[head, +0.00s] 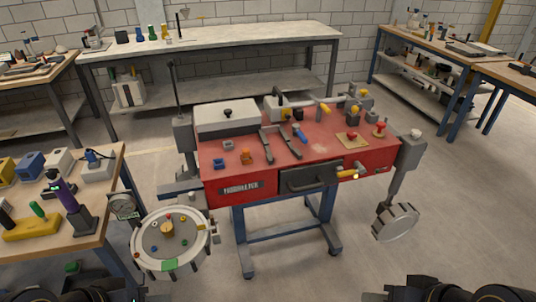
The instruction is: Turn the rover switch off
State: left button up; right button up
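The red tilting bed (320,148) stands on a blue wheeled frame in the middle of the head view. Several small items lie on its top, among them an orange piece (247,157), a blue piece (219,164) and a blue-handled tool (300,133). I cannot tell which item is the rover, and its switch is too small to make out. Only dark parts of my arms show at the bottom left and bottom right edges. I see no gripper fingers, and nothing of mine touches the bed.
A round pale tray (144,247) with small coloured pieces is at the bed's front left. A round metal weight (395,223) hangs on the right. A wooden table (97,220) with tools stands at left. Benches line the back. Floor at front centre is clear.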

aim_at(352, 135)
jog(key=i+l+u, duration=0.2)
jog(key=i+l, duration=0.2)
jog(key=i, duration=0.15)
jog(key=i+l+u, duration=0.15)
jog(key=i+l, duration=0.3)
jog(key=i, duration=0.1)
